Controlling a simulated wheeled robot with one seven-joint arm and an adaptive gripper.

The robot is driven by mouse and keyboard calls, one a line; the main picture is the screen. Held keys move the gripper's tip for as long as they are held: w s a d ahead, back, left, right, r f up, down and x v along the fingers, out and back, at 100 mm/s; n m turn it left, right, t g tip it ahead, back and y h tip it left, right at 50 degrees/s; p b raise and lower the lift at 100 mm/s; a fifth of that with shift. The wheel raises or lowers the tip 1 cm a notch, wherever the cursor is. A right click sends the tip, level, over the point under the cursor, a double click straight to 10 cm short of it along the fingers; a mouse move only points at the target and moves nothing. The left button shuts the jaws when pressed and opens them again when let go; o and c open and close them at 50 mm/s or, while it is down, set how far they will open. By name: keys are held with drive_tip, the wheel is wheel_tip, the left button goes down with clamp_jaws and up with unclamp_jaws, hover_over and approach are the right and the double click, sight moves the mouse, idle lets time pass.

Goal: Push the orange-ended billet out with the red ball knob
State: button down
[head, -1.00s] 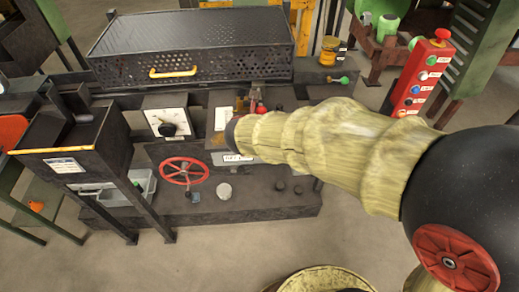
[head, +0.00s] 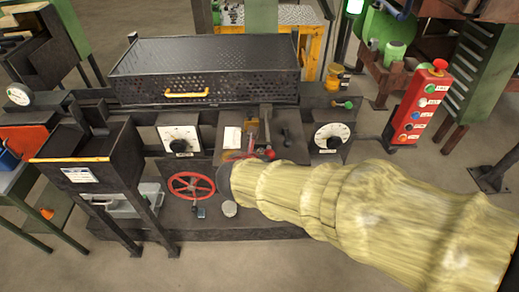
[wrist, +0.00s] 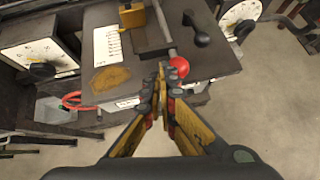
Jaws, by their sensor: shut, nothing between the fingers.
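The red ball knob (wrist: 179,67) sits on the end of a grey rod (wrist: 161,20) in the wrist view; it also shows small in the head view (head: 270,154). My gripper (wrist: 162,82) is shut and empty, its fingertips just left of and below the knob in the wrist view. I cannot tell whether they touch it. In the head view my yellow-sleeved arm reaches in from the right and hides much of the gripper. I cannot make out the orange-ended billet in either view.
A black perforated cover (head: 203,68) stands behind. A black-knobbed lever (wrist: 202,38) is right of the rod. A red handwheel (head: 192,187) and white dials (head: 180,138) (head: 330,136) line the front. A red button box (head: 417,103) stands at right. Open floor lies in front.

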drive_tip(key=shift+v, duration=1)
drive_tip(key=s+d+f+m+g, duration=0.1)
drive_tip(key=s+d+m+g, duration=0.25)
drive_tip(key=s+m, duration=0.5)
drive_tip(key=s+d+f+m+g, duration=0.15)
drive_tip(key=s+d+m, duration=0.35)
drive_tip(key=m, duration=0.7)
drive_tip(key=s+d+r+m+y, duration=0.2)
drive_tip(key=s+d+r+m, duration=0.5)
drive_tip(key=m, duration=0.5)
drive_tip(key=shift+s+d+r+m+t, duration=0.15)
drive_tip(key=shift+d+r+m+t, duration=0.2)
drive_tip(key=shift+r, duration=0.5)
